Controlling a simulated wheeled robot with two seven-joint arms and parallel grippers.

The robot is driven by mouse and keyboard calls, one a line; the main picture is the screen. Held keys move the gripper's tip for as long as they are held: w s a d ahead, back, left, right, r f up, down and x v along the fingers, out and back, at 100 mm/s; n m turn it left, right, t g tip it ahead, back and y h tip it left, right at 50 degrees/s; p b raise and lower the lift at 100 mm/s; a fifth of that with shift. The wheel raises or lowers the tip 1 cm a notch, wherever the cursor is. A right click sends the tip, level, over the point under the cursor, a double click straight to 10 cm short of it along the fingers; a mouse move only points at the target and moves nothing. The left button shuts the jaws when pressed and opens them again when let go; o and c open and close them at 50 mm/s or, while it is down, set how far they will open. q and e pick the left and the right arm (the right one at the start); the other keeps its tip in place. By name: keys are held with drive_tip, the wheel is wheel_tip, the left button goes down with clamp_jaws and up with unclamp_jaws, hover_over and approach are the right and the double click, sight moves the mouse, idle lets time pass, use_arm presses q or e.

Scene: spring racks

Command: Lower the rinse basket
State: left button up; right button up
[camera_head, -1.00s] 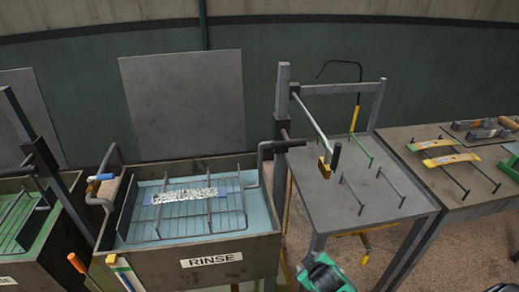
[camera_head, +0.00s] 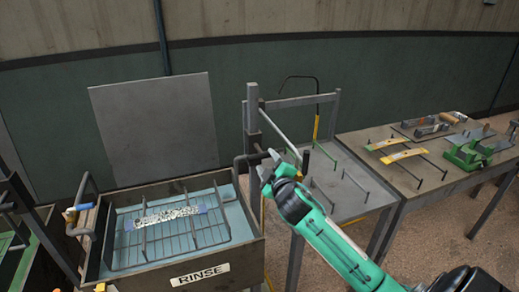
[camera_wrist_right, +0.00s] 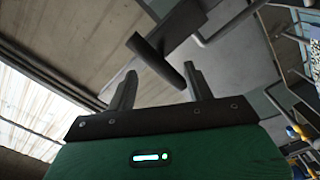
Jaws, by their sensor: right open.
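The rinse basket (camera_head: 196,238) is a dark wire frame at the tank marked RINSE (camera_head: 246,250), holding a blue strip with pale, speckled pieces (camera_head: 168,216). I cannot tell how deep it sits relative to the pale blue liquid. A lever bar (camera_head: 282,133) slopes from the grey post right of the tank, with a dark grip (camera_head: 306,160) at its lower end. My right gripper (camera_head: 266,160) is close to the lever, its fingers small in the head view. In the right wrist view, this gripper (camera_wrist_right: 161,88) is open, with a dark rod (camera_wrist_right: 156,60) ahead of its fingertips. My left gripper is out of view.
A grey table (camera_head: 350,190) with upright pegs stands right of the tank. Beyond it, a longer bench (camera_head: 410,191) bears yellow springs, tools and a green item (camera_head: 468,153). A grey panel (camera_head: 155,128) stands behind the tank.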

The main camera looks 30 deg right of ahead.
sight(264, 157)
drive_tip(key=p+x, duration=0.1)
drive_tip(key=x, duration=0.4)
drive_tip(key=shift+w+r, duration=0.1)
drive_tip(key=shift+w, duration=0.15)
drive_tip(key=shift+w+d+p, duration=0.2)
drive_tip(key=shift+w+p, duration=0.15)
drive_tip(key=shift+w, duration=0.35)
clamp_jaws()
wheel_tip(264, 157, down, 17)
drive_tip(key=b, duration=1.1)
drive_tip(key=shift+s+a, duration=0.1)
drive_tip(key=shift+c, duration=0.3)
unclamp_jaws()
drive_tip(key=shift+o, duration=0.3)
